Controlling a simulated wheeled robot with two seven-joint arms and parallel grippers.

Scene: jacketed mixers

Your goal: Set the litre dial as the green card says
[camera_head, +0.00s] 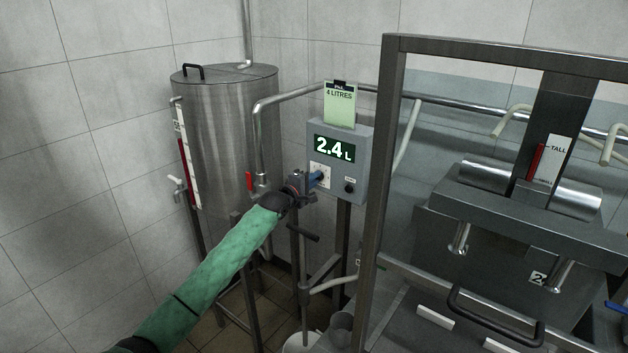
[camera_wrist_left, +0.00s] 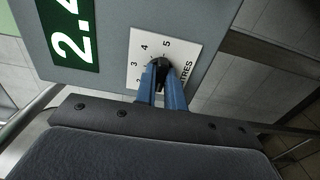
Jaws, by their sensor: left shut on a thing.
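The green card (camera_head: 340,104) is clipped above the grey control box (camera_head: 353,150) in the head view and reads "4 LITRES". The display (camera_head: 333,149) on the box reads 2.4 L. The litre dial is a black knob (camera_wrist_left: 160,66) on a white scale plate (camera_wrist_left: 145,45); 2, 3, 4 and 5 can be read on it in the left wrist view. My left gripper (camera_head: 318,179) is at the dial, its blue fingers (camera_wrist_left: 163,90) shut on the knob from both sides. The fingers hide part of the knob and scale. My right gripper is not in view.
A second black knob (camera_head: 349,187) sits right of the dial on the box. A steel tank (camera_head: 225,130) with a red-handled valve (camera_head: 250,181) stands left. A dark metal frame (camera_head: 381,180) and mixer machinery (camera_head: 530,230) stand close on the right.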

